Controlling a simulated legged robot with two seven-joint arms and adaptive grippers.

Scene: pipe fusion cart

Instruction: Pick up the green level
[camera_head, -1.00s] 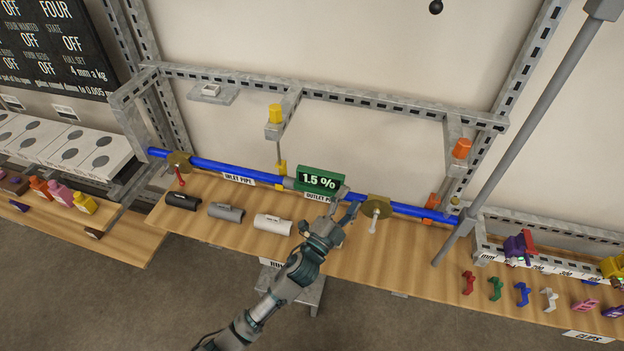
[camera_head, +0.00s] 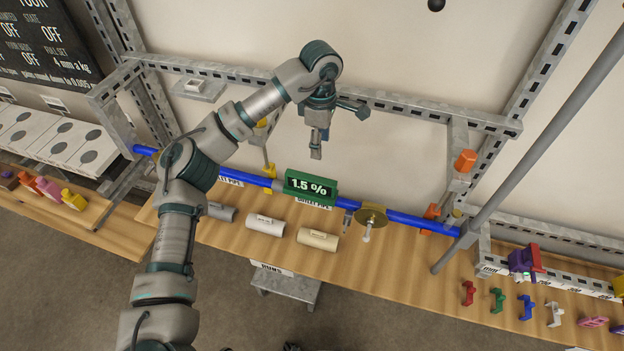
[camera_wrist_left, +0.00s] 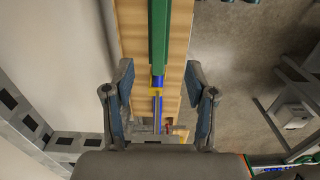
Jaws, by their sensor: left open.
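The green level (camera_head: 311,187) reads 1.5 % on its dark display and sits on the blue pipe (camera_head: 405,219) above the wooden bench. My left gripper (camera_head: 316,153) hangs above and behind the level, with its fingers pointing down, apart from it. In the left wrist view the gripper (camera_wrist_left: 157,100) is open with a finger on each side. The level (camera_wrist_left: 158,40) shows as a long green bar beyond the fingertips, roughly centred between them. Nothing is held. My right gripper is not in view.
A grey metal frame rail (camera_head: 400,103) runs behind my left gripper. A brass disc (camera_head: 370,217) sits on the pipe right of the level. Pipe pieces, including a beige one (camera_head: 319,239), lie in front. A slanted grey pole (camera_head: 540,140) stands at right.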

